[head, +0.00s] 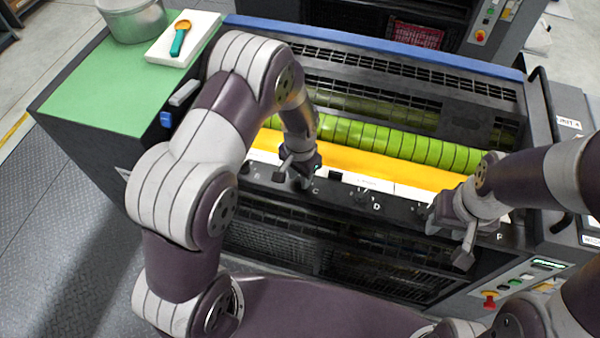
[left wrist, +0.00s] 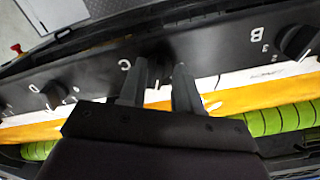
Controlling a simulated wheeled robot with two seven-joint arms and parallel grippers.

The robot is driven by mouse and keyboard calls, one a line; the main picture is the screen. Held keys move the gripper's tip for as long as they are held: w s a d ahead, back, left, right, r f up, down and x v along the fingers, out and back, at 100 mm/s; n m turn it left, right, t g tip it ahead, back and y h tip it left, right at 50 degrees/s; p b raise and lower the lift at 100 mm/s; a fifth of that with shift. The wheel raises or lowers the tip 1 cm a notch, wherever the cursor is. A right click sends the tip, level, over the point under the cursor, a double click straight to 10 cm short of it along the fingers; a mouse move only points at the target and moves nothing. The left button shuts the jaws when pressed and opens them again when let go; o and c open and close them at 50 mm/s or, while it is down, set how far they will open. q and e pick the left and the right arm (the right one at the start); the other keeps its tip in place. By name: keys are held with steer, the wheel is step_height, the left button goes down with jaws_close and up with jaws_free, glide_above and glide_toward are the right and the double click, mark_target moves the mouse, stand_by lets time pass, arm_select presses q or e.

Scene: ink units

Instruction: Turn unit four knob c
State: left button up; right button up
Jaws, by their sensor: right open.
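The black knob panel (head: 345,199) of the ink unit runs along the front edge, with letters beside its knobs. My left gripper (head: 299,180) is down at the panel beside the letter C. In the left wrist view its two fingers (left wrist: 160,82) are apart, with their tips at a dark knob c (left wrist: 158,52) next to the letter C. The fingers partly hide this knob, and whether they grip it cannot be told. My right gripper (head: 447,233) is open and empty above the right part of the panel.
Knob D (left wrist: 53,94) and knob B (left wrist: 296,41) flank knob c. Behind the panel lie a yellow ink strip (head: 390,169) and a green roller (head: 400,143).

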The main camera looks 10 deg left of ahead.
arm_select(q)
steer(key=shift+d, duration=0.1)
jaws_close()
steer(key=shift+n, duration=0.3)
steer(key=n, duration=0.3)
steer(key=shift+b, duration=0.35)
steer(key=n, duration=0.5)
steer(key=shift+d+n+b, duration=0.1)
steer(key=shift+n+b, duration=0.25)
steer(key=shift+n, duration=0.05)
steer(key=n, duration=0.5)
steer(key=shift+w+d, duration=0.1)
steer(key=shift+r+n+b, duration=0.1)
steer(key=shift+n+b, duration=0.35)
steer(key=shift+n, duration=2.35)
steer(key=shift+w, duration=0.1)
